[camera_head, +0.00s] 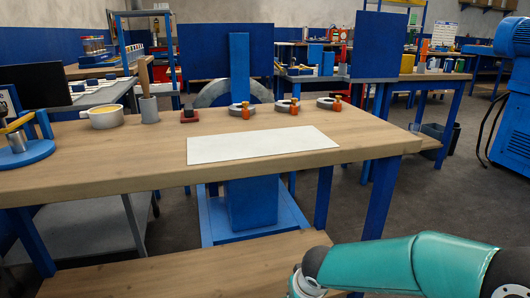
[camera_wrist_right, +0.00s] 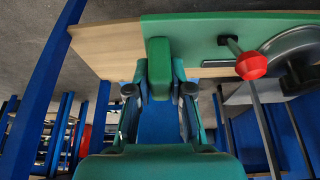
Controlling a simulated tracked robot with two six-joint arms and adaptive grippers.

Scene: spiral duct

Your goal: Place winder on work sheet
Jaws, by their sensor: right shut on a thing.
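The work sheet (camera_head: 262,146), a plain white rectangle, lies flat and bare on the wooden bench top. In the right wrist view, my right gripper (camera_wrist_right: 159,92) is shut on a green block that appears joined to a flat green plate (camera_wrist_right: 205,38). This looks like the winder, with a red knob (camera_wrist_right: 252,65) on a metal rod and a dark grey round part (camera_wrist_right: 295,55). The winder is out of the head view, where only my teal right arm shows at the lower right. My left gripper is in neither view.
Behind the sheet stand several round metal pieces with orange knobs (camera_head: 294,106) and a blue post (camera_head: 239,70). A pan (camera_head: 104,117), a grey cup (camera_head: 149,109) and a small red-black block (camera_head: 189,115) are left. A lower wooden bench (camera_head: 180,272) is in front.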

